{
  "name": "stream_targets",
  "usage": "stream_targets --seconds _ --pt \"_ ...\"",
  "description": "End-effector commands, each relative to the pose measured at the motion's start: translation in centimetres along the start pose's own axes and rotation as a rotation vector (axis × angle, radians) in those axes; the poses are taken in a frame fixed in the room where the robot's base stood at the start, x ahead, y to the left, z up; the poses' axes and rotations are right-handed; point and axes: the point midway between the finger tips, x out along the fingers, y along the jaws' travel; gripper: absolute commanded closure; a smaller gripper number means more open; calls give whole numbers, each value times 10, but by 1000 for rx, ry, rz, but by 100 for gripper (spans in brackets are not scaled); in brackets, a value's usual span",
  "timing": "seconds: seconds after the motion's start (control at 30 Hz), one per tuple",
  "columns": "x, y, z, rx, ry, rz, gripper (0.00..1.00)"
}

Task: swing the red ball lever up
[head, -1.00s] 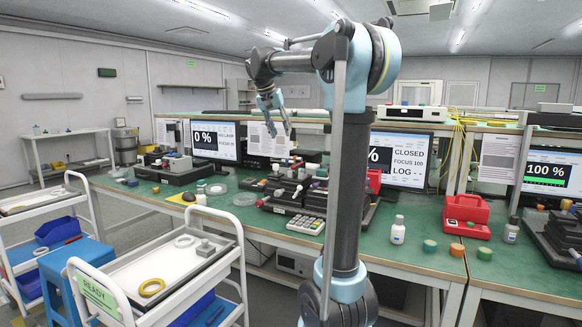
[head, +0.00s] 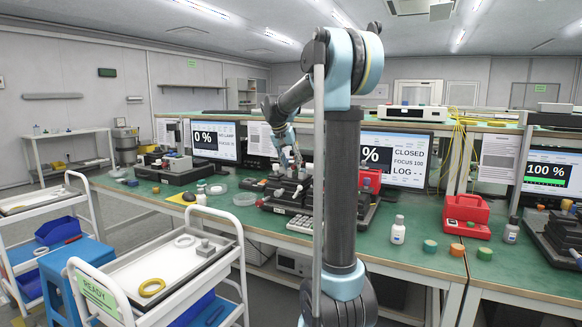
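A small red ball (head: 259,203), which looks like the lever's knob, shows low at the front left of the black fiber device (head: 292,203) on the green bench. The lever's arm is too small to make out. My gripper (head: 291,163) points down above the back part of this device, up and to the right of the red ball and apart from it. Its fingers are small and overlap the device's parts, so their opening and any contact cannot be told.
A white bottle (head: 398,231) and a red case (head: 466,214) stand to the right. A clear dish (head: 244,199) and another black device (head: 170,170) lie left. A white cart (head: 205,262) stands in front.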

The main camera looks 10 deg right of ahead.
Motion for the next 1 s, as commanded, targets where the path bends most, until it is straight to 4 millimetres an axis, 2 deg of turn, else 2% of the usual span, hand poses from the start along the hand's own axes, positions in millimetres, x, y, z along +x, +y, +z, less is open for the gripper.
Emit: stream_targets --seconds 0.13,0.43,0.6,1.0 --pt "8 0 0 0 0 0 61" --pt "9 0 0 0 0 0 61" --pt "9 0 0 0 0 0 99" --pt "7 1 -2 1 -23 -8 100"
